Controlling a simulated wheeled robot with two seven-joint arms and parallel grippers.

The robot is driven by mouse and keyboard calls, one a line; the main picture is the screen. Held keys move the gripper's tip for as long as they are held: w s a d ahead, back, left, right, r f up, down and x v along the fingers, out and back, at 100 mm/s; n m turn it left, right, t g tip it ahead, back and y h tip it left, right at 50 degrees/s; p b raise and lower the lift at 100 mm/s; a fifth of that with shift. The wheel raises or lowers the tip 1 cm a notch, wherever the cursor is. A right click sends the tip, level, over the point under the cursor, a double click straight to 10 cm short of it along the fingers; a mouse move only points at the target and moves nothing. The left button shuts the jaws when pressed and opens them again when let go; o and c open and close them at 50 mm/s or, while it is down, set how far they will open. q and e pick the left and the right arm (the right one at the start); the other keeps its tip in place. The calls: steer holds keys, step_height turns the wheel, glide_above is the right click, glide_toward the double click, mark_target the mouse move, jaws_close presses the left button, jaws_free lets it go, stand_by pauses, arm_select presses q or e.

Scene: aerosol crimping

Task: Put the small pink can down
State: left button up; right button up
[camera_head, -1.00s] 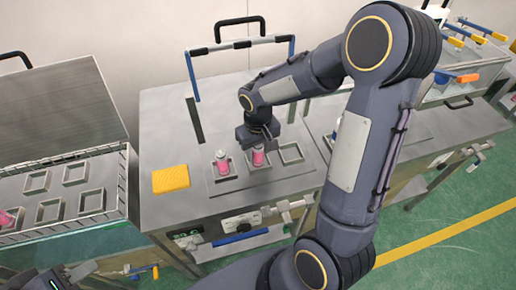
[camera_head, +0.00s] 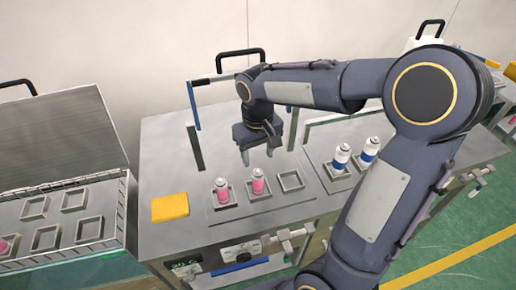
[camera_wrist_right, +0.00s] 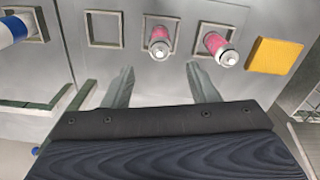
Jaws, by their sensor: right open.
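Two small pink cans with white tops stand upright in square holders on the middle table: a left one (camera_head: 222,189) and a right one (camera_head: 258,181). They also show in the right wrist view, one (camera_wrist_right: 159,43) near the middle and one (camera_wrist_right: 220,48) to its right. My right gripper (camera_head: 258,152) is open and empty, above and behind the right pink can, apart from it. In the right wrist view its two fingers (camera_wrist_right: 162,90) are spread with nothing between them. My left gripper does not show.
An empty square holder (camera_head: 291,181) is right of the pink cans. A yellow block (camera_head: 170,207) lies to the left. Two blue-and-white cans (camera_head: 341,157) (camera_head: 370,149) stand in holders further right. An open-lidded bath with square frames (camera_head: 75,198) is at the left, and a blue-ended bar frame (camera_head: 193,100) rises behind.

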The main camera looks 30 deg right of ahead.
steer(key=shift+s+r, duration=0.1)
steer(key=shift+r, duration=0.75)
steer(key=s+a+r+t+y, duration=0.1)
steer(key=s+a+t+y, duration=0.1)
steer(key=s, duration=0.6)
steer(key=s+a+m+t+y, duration=0.1)
steer(key=s+a+t, duration=0.1)
steer(key=s, duration=0.6)
steer(key=shift+s+r+t+y, duration=0.35)
steer(key=shift+s+t+y, duration=0.05)
steer(key=shift+t, duration=0.4)
steer(key=shift+a, duration=0.1)
